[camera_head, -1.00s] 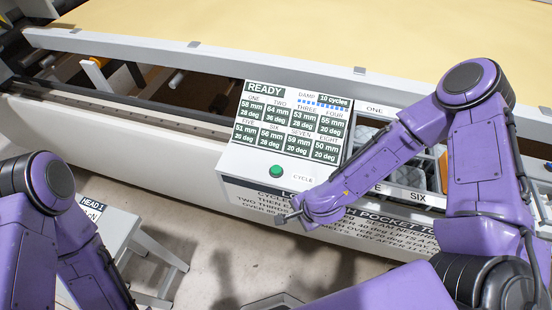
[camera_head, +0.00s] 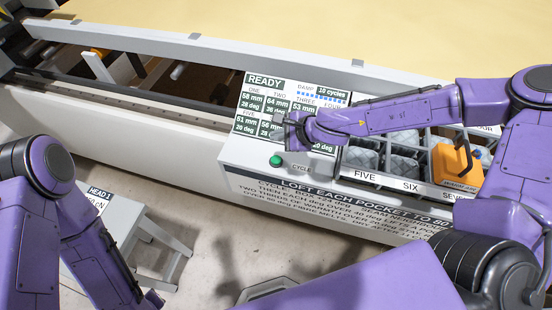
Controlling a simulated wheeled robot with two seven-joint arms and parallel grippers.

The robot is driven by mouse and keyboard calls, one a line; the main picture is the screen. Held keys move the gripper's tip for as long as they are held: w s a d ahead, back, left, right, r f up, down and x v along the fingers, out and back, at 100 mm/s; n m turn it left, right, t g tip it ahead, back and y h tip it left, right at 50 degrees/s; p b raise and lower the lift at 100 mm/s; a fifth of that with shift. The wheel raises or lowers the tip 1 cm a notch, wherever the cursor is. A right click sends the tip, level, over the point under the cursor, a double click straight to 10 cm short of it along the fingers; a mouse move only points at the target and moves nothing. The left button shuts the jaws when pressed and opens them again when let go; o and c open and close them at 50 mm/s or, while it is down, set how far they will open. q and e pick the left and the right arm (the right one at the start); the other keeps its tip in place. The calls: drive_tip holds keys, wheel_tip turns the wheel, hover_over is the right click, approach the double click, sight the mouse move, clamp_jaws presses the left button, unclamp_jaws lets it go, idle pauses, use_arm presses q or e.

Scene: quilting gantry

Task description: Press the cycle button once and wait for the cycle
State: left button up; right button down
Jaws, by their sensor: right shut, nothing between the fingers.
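The green cycle button (camera_head: 276,160) sits on the light grey front ledge of the control panel, left of the word CYCLE. It is uncovered. The panel display (camera_head: 265,79) reads READY and "DAMP 10 cycles", with numbered readings in mm and degrees; my right arm hides some of them. My right gripper (camera_head: 283,122) is shut and empty, over the display's lower part, behind and above the button and apart from it in the picture. My left arm hangs at the lower left; its dark end (camera_head: 152,299) is at the bottom edge, its jaws unclear.
Right of the panel is a tray of grey pockets labelled FIVE and SIX (camera_head: 410,187), with an orange block (camera_head: 456,165) among them. A printed instruction board (camera_head: 340,205) faces the front. A grey stool (camera_head: 160,235) stands on the floor at left. Yellow fabric (camera_head: 350,30) lies behind the rail.

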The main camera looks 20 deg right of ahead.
drive_tip(key=b, duration=0.7)
hover_over(272, 157)
drive_tip(key=s+d, duration=0.1)
drive_tip(key=s, duration=0.1)
drive_tip(key=f, duration=0.7)
drive_tip(key=shift+d+f, duration=0.2)
drive_tip(key=shift+f, duration=0.45)
drive_tip(key=shift+f+b, duration=0.1)
drive_tip(key=shift+b, duration=0.2)
drive_tip(key=shift+f+b, duration=0.3)
drive_tip(key=shift+f, duration=0.05)
drive_tip(key=shift+f+b, duration=0.45)
drive_tip(key=shift+f, duration=0.1)
idle(0.6)
